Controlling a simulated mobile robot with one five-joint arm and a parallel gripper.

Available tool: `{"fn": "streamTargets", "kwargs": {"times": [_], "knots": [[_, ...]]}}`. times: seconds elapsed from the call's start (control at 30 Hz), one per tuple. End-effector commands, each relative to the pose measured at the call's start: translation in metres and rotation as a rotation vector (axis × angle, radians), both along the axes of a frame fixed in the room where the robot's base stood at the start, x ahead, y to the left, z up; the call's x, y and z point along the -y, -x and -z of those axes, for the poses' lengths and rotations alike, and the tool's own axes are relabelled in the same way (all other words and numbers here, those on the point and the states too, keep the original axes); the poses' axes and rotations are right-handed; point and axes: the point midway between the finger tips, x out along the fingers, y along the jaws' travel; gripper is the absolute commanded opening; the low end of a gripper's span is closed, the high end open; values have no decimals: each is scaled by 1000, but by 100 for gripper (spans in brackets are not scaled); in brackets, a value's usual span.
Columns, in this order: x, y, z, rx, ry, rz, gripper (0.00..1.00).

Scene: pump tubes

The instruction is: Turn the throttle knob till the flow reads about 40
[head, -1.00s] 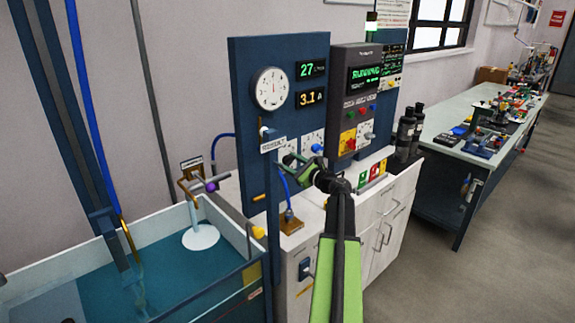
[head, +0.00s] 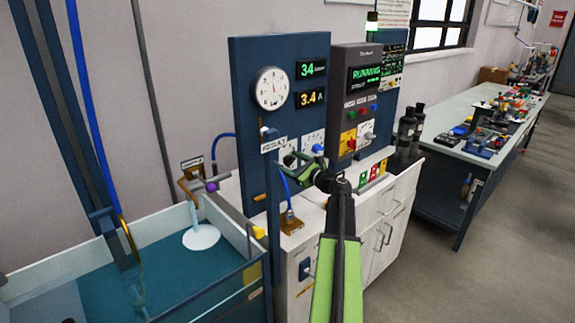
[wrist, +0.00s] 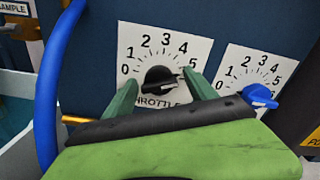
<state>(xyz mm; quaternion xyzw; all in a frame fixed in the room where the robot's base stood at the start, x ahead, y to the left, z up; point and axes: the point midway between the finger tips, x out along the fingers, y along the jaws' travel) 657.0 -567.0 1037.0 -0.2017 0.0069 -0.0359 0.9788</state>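The throttle knob (wrist: 160,80) is black and sits on a white dial plate (wrist: 140,45) marked 0 to 5, with "THROTTLE" partly covered below it. My gripper (wrist: 160,88) has its green fingers on either side of the knob and looks shut on it, though contact at the tips is hard to see. In the head view my gripper (head: 298,160) reaches the lower part of the blue panel (head: 252,110) and hides most of the knob. The green flow readout (head: 306,69) shows 34. The amber readout (head: 309,97) below shows 3.4 A.
A second dial with a blue knob (wrist: 260,96) is close to the right finger. A blue hose (wrist: 55,80) hangs at left. A round gauge (head: 271,88) sits above. The control box display (head: 365,76) reads RUNNING. A water tank (head: 150,265) stands at lower left.

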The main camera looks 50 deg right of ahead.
Motion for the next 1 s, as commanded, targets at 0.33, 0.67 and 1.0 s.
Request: {"fn": "streamTargets", "kwargs": {"times": [0.33, 0.67, 1.0], "knots": [[-4, 32, 0, -1, 1, 3, 65], [-11, 125, 0, 0, 0, 4, 65], [-13, 172, 0, 0, 0, 0, 65]]}}
